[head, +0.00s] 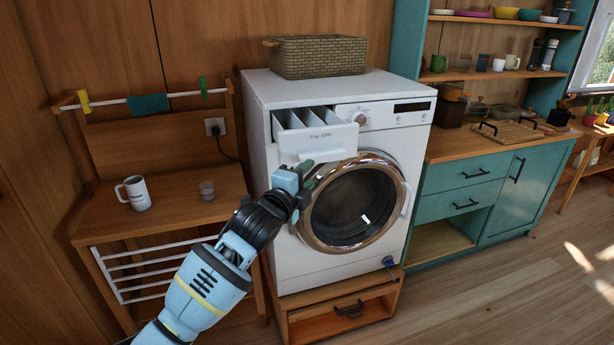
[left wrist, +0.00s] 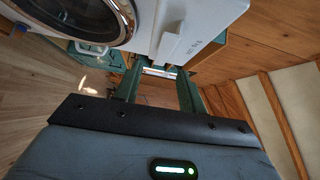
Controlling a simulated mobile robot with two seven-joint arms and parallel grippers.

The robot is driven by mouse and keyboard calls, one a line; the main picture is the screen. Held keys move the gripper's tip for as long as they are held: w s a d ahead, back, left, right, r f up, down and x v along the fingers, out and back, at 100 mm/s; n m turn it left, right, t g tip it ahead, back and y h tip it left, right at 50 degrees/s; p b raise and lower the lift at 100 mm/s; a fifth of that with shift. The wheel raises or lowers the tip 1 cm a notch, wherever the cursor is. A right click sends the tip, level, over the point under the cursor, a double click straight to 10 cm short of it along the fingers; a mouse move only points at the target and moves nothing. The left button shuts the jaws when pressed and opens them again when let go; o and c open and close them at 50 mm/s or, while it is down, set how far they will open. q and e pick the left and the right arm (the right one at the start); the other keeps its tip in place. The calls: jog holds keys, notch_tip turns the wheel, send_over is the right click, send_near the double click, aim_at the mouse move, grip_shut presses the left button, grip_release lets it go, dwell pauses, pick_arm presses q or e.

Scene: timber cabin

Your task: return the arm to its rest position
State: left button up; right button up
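My left arm reaches in from the bottom of the head view. Its gripper (head: 304,176) is in front of the washing machine (head: 270,240), just below the pulled-out detergent drawer (head: 318,143) and by the upper left of the round door. In the left wrist view the two fingers of the gripper (left wrist: 158,80) stand apart, with a visible gap between them. The white drawer front (left wrist: 205,22) is close beyond them. I cannot tell whether a finger touches it. I see nothing held. My right gripper is in neither view.
A wicker basket (head: 318,57) sits on the machine. A teal cabinet (head: 465,205) stands at right. Open floor (head: 480,300) lies at the lower right.

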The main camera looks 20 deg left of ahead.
pick_arm(q)
jog(key=s+f+n+g, duration=0.1)
jog(key=s+f+n, duration=0.2)
jog(key=s+f, duration=0.45)
jog(key=s+f+n+g, duration=0.2)
jog(key=s+f+n, duration=0.15)
jog(key=f, duration=0.65)
jog(key=s+f+n+g, duration=0.1)
jog(key=s+f+n, duration=0.1)
jog(key=s+f, duration=0.6)
jog(key=s+f+n+g, duration=0.1)
jog(key=s+f+n, duration=0.2)
jog(key=s, duration=0.6)
jog(key=s+a+f+n+g+y, duration=0.1)
jog(key=s+f+n+g, duration=0.1)
jog(key=s+f, duration=0.5)
jog(key=s+a+f+n+g, duration=0.1)
jog(key=s+f+n, duration=0.3)
jog(key=s, duration=0.9)
jog(key=shift+f+n+g, duration=0.35)
jog(key=shift+f+g, duration=0.05)
jog(key=shift+f, duration=0.1)
